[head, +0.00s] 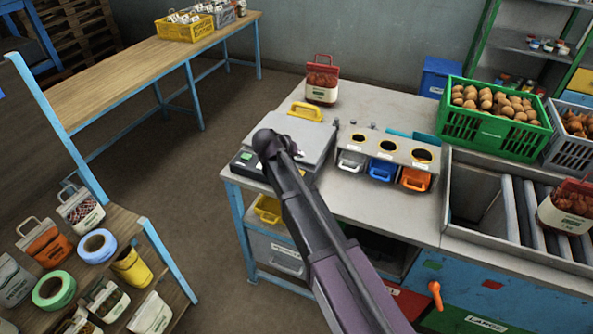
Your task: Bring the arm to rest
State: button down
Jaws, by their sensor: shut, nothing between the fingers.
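My arm (325,235) reaches up from the bottom of the head view, over the near left part of the grey worktable (395,215). Its dark upper joint stands in front of a flat grey plate like a scale (304,136). My gripper cannot be made out in this view. No sack is seen held by the arm. A red-topped sack (321,88) stands upright at the back of the table. Another red and white sack (567,207) stands at the right, by the rollers.
A panel (358,141) has three round holes, with grey, blue and orange handled bins below. A green crate (492,113) of brown round goods stands at the back right. A shelf (120,220) with sacks and tape rolls is at the left. A wooden bench (120,75) stands behind.

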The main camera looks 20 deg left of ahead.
jog(key=shift+d, duration=0.1)
jog(key=s+d+f+m+g, duration=0.1)
jog(key=s+d+g, duration=0.1)
jog(key=d, duration=0.9)
jog(key=s+d+f+m+g, duration=0.1)
jog(key=s+d+f+g, duration=0.1)
jog(key=d, duration=0.9)
jog(key=s+d+f+m+g+y, duration=0.1)
jog(key=s+d, duration=0.3)
jog(key=d, duration=0.7)
jog(key=shift+s+d+f+g, duration=0.15)
jog(key=shift+f+g, duration=0.35)
jog(key=shift+g, duration=0.3)
jog(key=s+d+m+g+y, duration=0.1)
jog(key=s+d+y, duration=0.1)
jog(key=s+d, duration=0.6)
jog(key=shift+d+f+g+y, duration=0.3)
jog(key=shift+d+g, duration=0.1)
